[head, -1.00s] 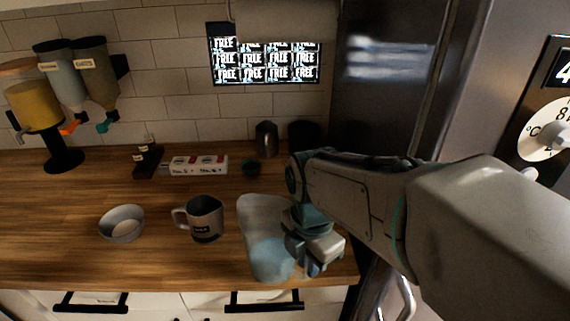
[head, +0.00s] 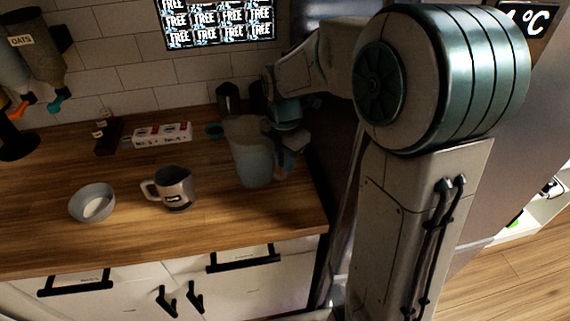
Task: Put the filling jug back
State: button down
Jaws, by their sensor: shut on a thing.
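The filling jug (head: 249,145) is tall and translucent, with a bluish lower part. It is at the right end of the wooden counter, behind and to the right of the mug. My gripper (head: 284,144) is on the jug's right side, shut on it. The fingers are partly hidden, and I cannot tell whether the jug's base touches the counter.
A grey mug (head: 177,189) and a bowl (head: 93,203) stand on the counter (head: 110,235) to the left. Dispensers (head: 36,55) are at the far left.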

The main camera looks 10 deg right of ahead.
jog(key=shift+w+d+f+p, duration=0.1)
jog(key=shift+w+f+p, duration=0.1)
jog(key=shift+f, duration=0.7)
jog(key=shift+w+d+f+p, duration=0.1)
jog(key=shift+w+f+p, duration=0.1)
jog(key=shift+f, duration=0.65)
jog(key=shift+a+f, duration=0.1)
jog(key=c, duration=1.4)
grip_release()
notch_tip(320, 180, up, 12)
jog(key=shift+r+b, duration=0.15)
jog(key=shift+b, duration=0.15)
